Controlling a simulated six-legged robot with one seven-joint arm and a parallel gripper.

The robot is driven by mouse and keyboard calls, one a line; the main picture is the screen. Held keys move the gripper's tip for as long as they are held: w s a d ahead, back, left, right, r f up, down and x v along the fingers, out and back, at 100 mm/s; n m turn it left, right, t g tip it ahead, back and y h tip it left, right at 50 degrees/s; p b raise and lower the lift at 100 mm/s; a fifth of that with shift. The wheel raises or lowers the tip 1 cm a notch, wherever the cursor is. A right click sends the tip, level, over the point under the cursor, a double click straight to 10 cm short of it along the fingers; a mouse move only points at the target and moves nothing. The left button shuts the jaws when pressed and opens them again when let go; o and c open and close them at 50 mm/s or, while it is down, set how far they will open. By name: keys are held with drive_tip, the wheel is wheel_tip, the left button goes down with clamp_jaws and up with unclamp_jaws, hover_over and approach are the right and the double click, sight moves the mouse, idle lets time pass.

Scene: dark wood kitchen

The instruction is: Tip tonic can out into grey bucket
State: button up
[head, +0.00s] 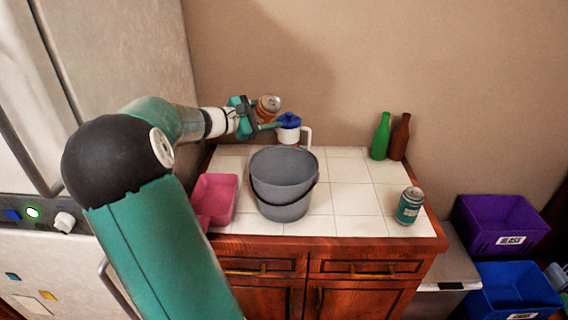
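My gripper (265,114) is at the end of the outstretched arm, above the back left of the counter. It appears shut on an orange-red can (269,104), held up with its silver top showing and slightly tilted. The grey bucket (284,211) stands upright on the white tiled counter, in front of and below the held can; its inside looks empty from here. A teal can (408,208) stands upright at the counter's front right. The lettering on both cans is too small to read, so I cannot tell which is tonic.
A blue-lidded white jug (289,135) stands behind the bucket, close to my gripper. A pink tray (216,196) lies left of the bucket. Green (380,139) and brown (399,139) bottles stand at the back right. Purple (499,227) and blue (508,290) bins are off the counter, right.

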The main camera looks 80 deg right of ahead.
drive_tip(key=shift+w+f+m, duration=0.2)
drive_tip(key=shift+f+m, duration=0.4)
drive_tip(key=shift+f, duration=0.4)
drive_tip(key=shift+d+m+t, duration=0.1)
drive_tip(key=shift+m+t, duration=0.2)
drive_tip(key=shift+w+d+r+m, duration=0.1)
drive_tip(key=shift+w+r+m, duration=0.1)
drive_tip(key=shift+r+m, duration=0.2)
wheel_tip(320, 180, down, 2)
drive_tip(key=shift+w+d+f+m+t, duration=0.15)
drive_tip(key=shift+m+t, duration=0.35)
drive_tip(key=shift+m, duration=0.3)
drive_tip(key=shift+w+f+m+t, duration=0.1)
drive_tip(key=shift+f+m+t, duration=0.15)
drive_tip(key=shift+m, duration=0.35)
drive_tip(key=shift+s+a+f+m+t+h, duration=0.15)
drive_tip(key=shift+s+a+m+t+h, duration=0.15)
drive_tip(key=shift+s+m, duration=0.15)
drive_tip(key=shift+s+f+m, duration=0.1)
drive_tip(key=shift+s+m, duration=0.05)
drive_tip(key=shift+m, duration=0.1)
drive_tip(key=shift+s+a+f+m+t+h, duration=0.15)
drive_tip(key=shift+f+m+t, duration=0.15)
drive_tip(key=shift+m, duration=0.35)
drive_tip(key=shift+w+d+f+m+t+h, duration=0.15)
drive_tip(key=shift+f+m+t, duration=0.1)
drive_tip(key=shift+m, duration=0.4)
drive_tip(key=shift+s+a+r+m, duration=0.2)
drive_tip(key=shift+r+m, duration=0.3)
drive_tip(key=shift+m, duration=0.2)
